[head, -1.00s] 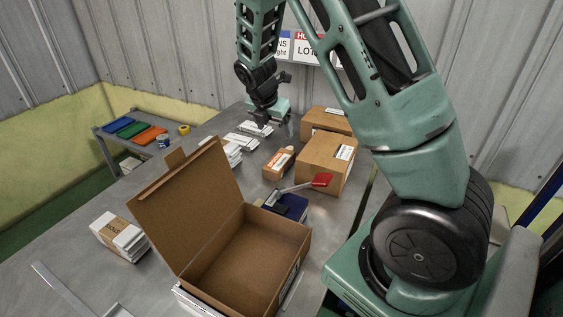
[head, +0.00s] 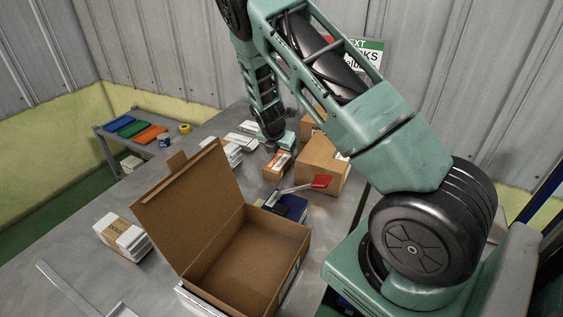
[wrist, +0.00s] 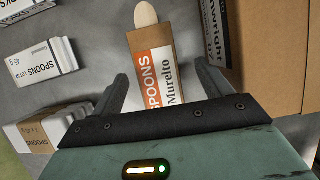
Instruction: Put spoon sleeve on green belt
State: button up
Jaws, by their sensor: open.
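The spoon sleeve (wrist: 155,75) is a brown cardboard sleeve with an orange and white label reading SPOONS Murelto. A pale spoon end (wrist: 145,15) sticks out of its top in the wrist view. In the head view the sleeve (head: 277,165) lies on the metal table beside a carton. My gripper (wrist: 161,82) is open, with one finger on each side of the sleeve; I cannot tell whether they touch it. In the head view my gripper (head: 286,142) is just behind the sleeve, its fingers mostly hidden. A green strip (head: 132,128), likely the green belt, lies between blue and orange ones on a far-left shelf.
Closed cartons (head: 318,165) stand close to the right of the sleeve. White spoon packs (wrist: 38,68) lie to its left.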

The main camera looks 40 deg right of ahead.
aim_at(281, 158)
jog(key=shift+w+p+x, duration=0.15)
jog(key=shift+p+x, duration=0.05)
jog(key=shift+x, duration=0.85)
jog(key=shift+w+p+x, duration=0.1)
jog(key=shift+p+x, duration=0.1)
jog(key=shift+x, duration=0.85)
jog(key=shift+a, duration=0.15)
jog(key=c, duration=1.1)
jog(key=shift+c, duration=0.2)
